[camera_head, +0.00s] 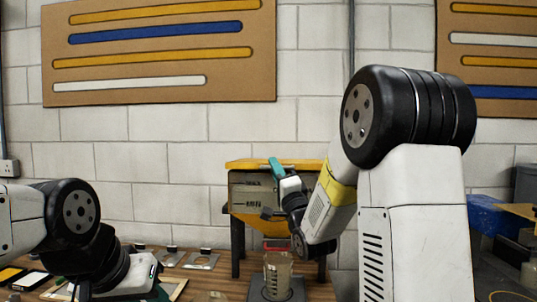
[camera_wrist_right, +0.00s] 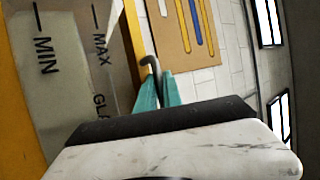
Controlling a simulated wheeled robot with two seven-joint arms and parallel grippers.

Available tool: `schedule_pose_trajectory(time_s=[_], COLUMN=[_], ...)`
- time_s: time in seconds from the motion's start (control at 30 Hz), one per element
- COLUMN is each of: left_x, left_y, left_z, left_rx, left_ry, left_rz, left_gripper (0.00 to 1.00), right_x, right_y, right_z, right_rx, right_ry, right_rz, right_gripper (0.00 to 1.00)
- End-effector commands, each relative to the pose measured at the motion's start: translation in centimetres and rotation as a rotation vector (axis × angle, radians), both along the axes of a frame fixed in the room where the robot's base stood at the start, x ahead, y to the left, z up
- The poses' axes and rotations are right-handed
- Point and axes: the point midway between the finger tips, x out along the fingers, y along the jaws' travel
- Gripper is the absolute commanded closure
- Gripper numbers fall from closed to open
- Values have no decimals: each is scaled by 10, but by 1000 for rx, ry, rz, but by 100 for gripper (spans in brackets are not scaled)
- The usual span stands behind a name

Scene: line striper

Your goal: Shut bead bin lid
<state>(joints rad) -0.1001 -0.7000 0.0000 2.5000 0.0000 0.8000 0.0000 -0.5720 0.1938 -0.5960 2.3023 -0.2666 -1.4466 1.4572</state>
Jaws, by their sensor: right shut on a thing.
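The bead bin (camera_head: 252,196) is a grey, see-through box with a yellow top on dark legs against the wall. Its MIN and MAX marks show on the bin wall (camera_wrist_right: 75,60) in the right wrist view. The yellow lid (camera_head: 245,164) looks about level along the bin's top; I cannot tell if it is fully seated. My right gripper (camera_head: 276,168) is at the lid's front edge, its teal fingers (camera_wrist_right: 158,90) shut on a dark hooked handle (camera_wrist_right: 150,64) beside a yellow edge. My left gripper (camera_head: 155,278) is low at left, away from the bin, its fingers mostly hidden.
A clear container with a red rim (camera_head: 278,272) stands on a dark plate below the bin. Flat metal plates (camera_head: 200,260) lie on the wooden table to its left. Blue and dark boxes (camera_head: 500,222) are at far right. My right arm hides part of the bin's right side.

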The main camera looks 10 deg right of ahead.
Motion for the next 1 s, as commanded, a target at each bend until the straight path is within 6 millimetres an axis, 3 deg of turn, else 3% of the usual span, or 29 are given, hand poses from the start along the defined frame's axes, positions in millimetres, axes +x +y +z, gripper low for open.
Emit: schedule_pose_trajectory(time_s=[0.03,0.2,0.77,0.8,0.83,1.0], left_x=[0,0,0,0,0,0], left_y=[0,0,0,0,0,0], left_z=[0,0,0,0,0,0], left_rx=[0,0,0,0,0,0], left_ry=[0,0,0,0,0,0], left_rz=[0,0,0,0,0,0], left_gripper=[64,64,64,64,64,64], right_x=[2,4,4,4,4,3], right_y=[-2,-2,-2,-2,-2,-2], right_z=[-17,-30,-37,-37,-37,-37], right_rx=[2,2,2,2,2,1], right_ry=[34,38,35,35,35,35], right_rz=[-6,-6,-5,-5,-5,-5], right_gripper=[100,100,100,85,81,81])
